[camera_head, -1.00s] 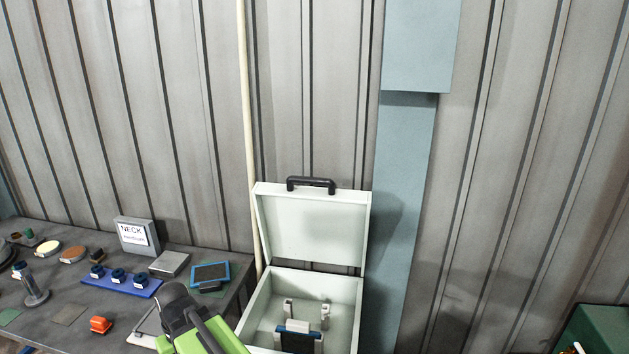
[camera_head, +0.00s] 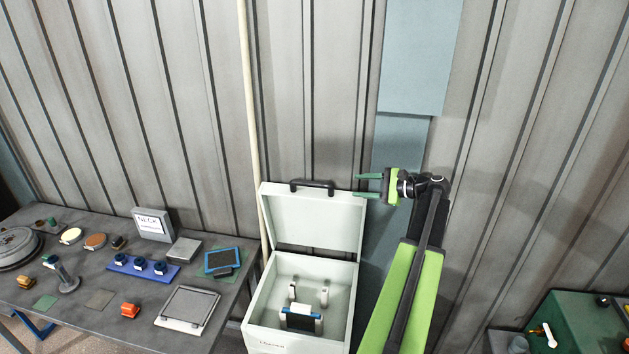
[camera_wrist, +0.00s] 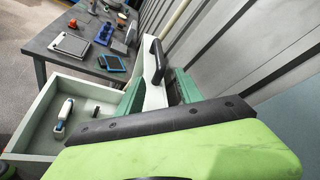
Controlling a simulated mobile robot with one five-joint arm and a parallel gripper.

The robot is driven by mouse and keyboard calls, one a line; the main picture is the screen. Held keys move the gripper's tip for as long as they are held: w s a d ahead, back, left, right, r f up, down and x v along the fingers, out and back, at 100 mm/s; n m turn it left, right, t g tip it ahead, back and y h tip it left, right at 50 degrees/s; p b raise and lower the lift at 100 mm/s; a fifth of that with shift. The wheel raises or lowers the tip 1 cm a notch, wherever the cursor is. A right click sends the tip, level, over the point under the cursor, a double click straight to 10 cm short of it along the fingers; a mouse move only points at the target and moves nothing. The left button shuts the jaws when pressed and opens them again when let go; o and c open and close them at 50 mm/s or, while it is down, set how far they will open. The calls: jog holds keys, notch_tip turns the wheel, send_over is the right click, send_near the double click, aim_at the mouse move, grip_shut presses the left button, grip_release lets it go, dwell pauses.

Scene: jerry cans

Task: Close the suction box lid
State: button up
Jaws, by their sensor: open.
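The white suction box (camera_head: 290,345) stands with its lid (camera_head: 312,222) raised upright at the back; a black handle (camera_head: 312,186) sits on the lid's top edge. Inside the box is a blue and white fitting (camera_head: 299,316) between light brackets. My gripper (camera_head: 368,186) is at the right of the lid's upper right corner, fingers pointing left, open. In the wrist view the green fingers (camera_wrist: 152,92) appear on either side of the lid's edge, with the black handle (camera_wrist: 154,60) beyond. Contact with the lid cannot be told.
A grey table (camera_head: 60,318) at the left holds a blue tray of knobs (camera_head: 142,266), a tablet (camera_head: 222,262) and several small items. A corrugated wall and a pale pole (camera_head: 250,110) stand close behind the box. A green case (camera_head: 585,325) is at the lower right.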

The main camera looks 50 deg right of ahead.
aim_at(323, 185)
jog(key=b+x, duration=0.4)
jog(key=x, duration=1.3)
jog(key=shift+w+a+f+b, duration=0.15)
jog(key=shift+w+a+b, duration=0.1)
jog(key=shift+b, duration=0.1)
grip_shut()
dwell(0.4)
